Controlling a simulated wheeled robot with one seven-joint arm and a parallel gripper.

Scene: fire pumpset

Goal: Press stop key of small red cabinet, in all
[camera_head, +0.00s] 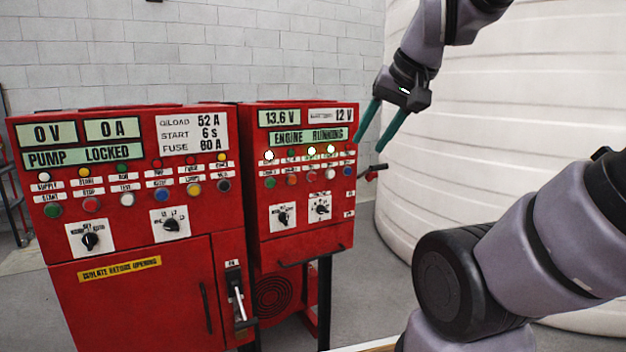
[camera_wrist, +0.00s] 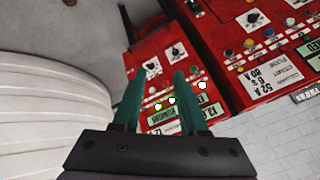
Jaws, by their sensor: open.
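The small red cabinet (camera_head: 303,247) stands right of the larger one, with displays reading 13.6 V, 12 V and ENGINE RUNNING. My gripper (camera_head: 371,143) has two teal fingers, open and empty, at the cabinet's upper right. In the wrist view, the fingers of my gripper (camera_wrist: 158,77) point toward the cabinet front (camera_wrist: 150,53), which appears upside down.
The larger red cabinet (camera_head: 128,298) stands at the left, reading PUMP LOCKED, with its own row of keys and a lever (camera_head: 239,295). Rotary switches (camera_head: 282,215) sit below the small cabinet's keys. A large white ribbed tank (camera_head: 500,110) fills the right.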

